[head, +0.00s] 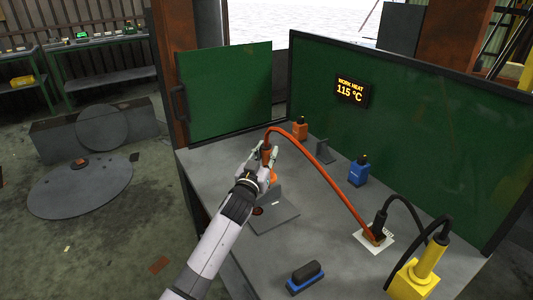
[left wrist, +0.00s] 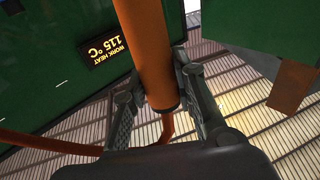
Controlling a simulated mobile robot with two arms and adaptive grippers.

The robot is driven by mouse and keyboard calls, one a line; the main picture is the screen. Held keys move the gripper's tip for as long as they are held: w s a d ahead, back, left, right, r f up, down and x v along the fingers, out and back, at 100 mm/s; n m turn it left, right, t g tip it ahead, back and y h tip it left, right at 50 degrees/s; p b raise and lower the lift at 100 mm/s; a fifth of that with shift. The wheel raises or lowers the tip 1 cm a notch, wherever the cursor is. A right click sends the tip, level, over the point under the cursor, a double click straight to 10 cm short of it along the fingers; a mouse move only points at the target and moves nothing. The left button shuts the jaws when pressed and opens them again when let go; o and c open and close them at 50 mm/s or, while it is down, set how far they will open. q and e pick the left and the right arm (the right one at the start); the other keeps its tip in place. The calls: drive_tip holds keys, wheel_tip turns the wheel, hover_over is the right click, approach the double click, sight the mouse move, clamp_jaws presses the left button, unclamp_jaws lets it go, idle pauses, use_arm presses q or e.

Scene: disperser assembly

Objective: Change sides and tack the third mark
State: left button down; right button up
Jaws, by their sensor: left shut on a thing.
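My left gripper (head: 268,165) is shut on an orange torch-like tool (head: 266,153), above the near left part of the bench. In the left wrist view, the tool's thick orange body (left wrist: 153,55) stands between the two fingers (left wrist: 158,95). An orange cable (head: 325,176) arches from the tool to a dark connector at a small white plate (head: 388,243). A flat grey plate (head: 277,220) lies on the bench beside and below the gripper, partly hidden by my arm. I cannot make out any marks on it. My right gripper is not in view.
A display (head: 351,91) on the green screen reads WORK HEAT 115 °C. An orange bottle (head: 300,130), grey bracket (head: 324,153) and blue bottle (head: 358,173) stand behind. A blue brush (head: 305,277) lies in front; a yellow device (head: 420,275) with a black cable is at right.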

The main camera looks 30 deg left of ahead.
use_arm(q)
drive_tip(key=shift+f+b, duration=0.5)
drive_tip(key=shift+f, duration=0.05)
idle(0.4)
idle(1.3)
wheel_tip(320, 180, up, 9)
drive_tip(key=p, duration=0.8)
drive_tip(key=shift+p, duration=0.35)
